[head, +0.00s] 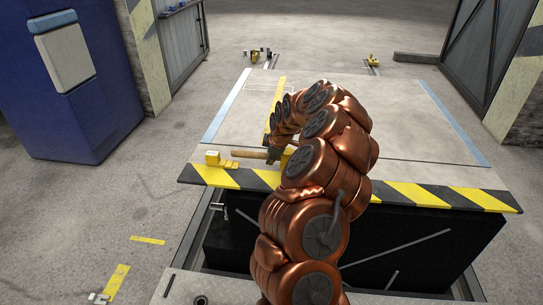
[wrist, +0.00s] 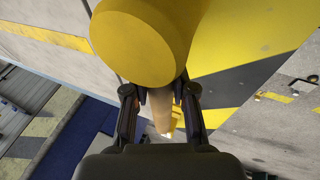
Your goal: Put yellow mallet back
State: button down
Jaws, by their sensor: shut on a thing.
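The yellow mallet has a thick round yellow head (wrist: 140,42) that fills the top middle of the wrist view. Its pale wooden handle (wrist: 161,108) runs between the fingers of my gripper (wrist: 160,95), which is shut on it. In the head view the wooden handle (head: 248,154) points left from my gripper (head: 274,153), roughly level, over the front left of the platform. The mallet's head there is mostly hidden by my arm. A small yellow block (head: 213,158) with a flat yellow piece (head: 231,164) is near the handle's left end; I cannot tell whether they touch.
The grey platform (head: 410,138) has a black-and-yellow striped front edge (head: 405,193) and a dark open pit front below. A blue cabinet (head: 65,85) stands at the left. Small items (head: 256,54) lie on the floor behind. Most of the platform top is clear.

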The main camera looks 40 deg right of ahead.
jog(key=shift+f, duration=0.5)
jog(key=c, duration=0.9)
grip_release()
jog(key=shift+o, duration=0.2)
jog(key=shift+s+r, duration=0.1)
jog(key=v, duration=1.1)
jog(key=shift+r, duration=0.4)
